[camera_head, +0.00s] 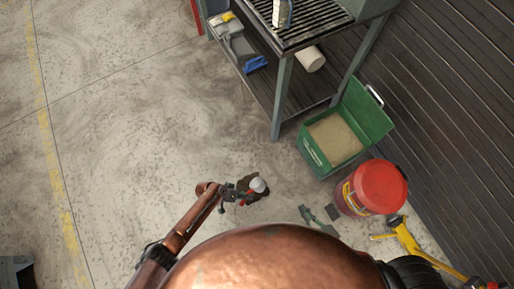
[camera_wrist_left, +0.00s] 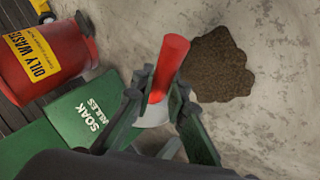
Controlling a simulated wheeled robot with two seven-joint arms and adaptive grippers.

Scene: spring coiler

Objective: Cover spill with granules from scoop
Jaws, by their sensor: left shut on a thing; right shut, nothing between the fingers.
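My left gripper (camera_head: 233,194) is shut on the scoop, whose pale head (camera_head: 258,185) shows over the spill in the head view. In the left wrist view the scoop's red handle (camera_wrist_left: 168,65) stands between the fingers of the left gripper (camera_wrist_left: 160,98), with its pale part below. Whether the scoop holds granules cannot be told. The spill (camera_wrist_left: 215,65) is a dark brown, mottled patch on the floor; the scoop and gripper partly hide it in the head view (camera_head: 251,193). The green granule bin (camera_head: 313,157) is open, with tan granules inside. My right gripper (camera_head: 306,211) is shut and empty.
A red oily waste can (camera_head: 377,187) stands right of the bin; a yellow object (camera_head: 405,238) lies beyond it. A metal workbench (camera_head: 283,85) stands behind, with a blue item (camera_head: 255,64) and white roll (camera_head: 311,58) on its lower shelf. Floor left of the spill is clear.

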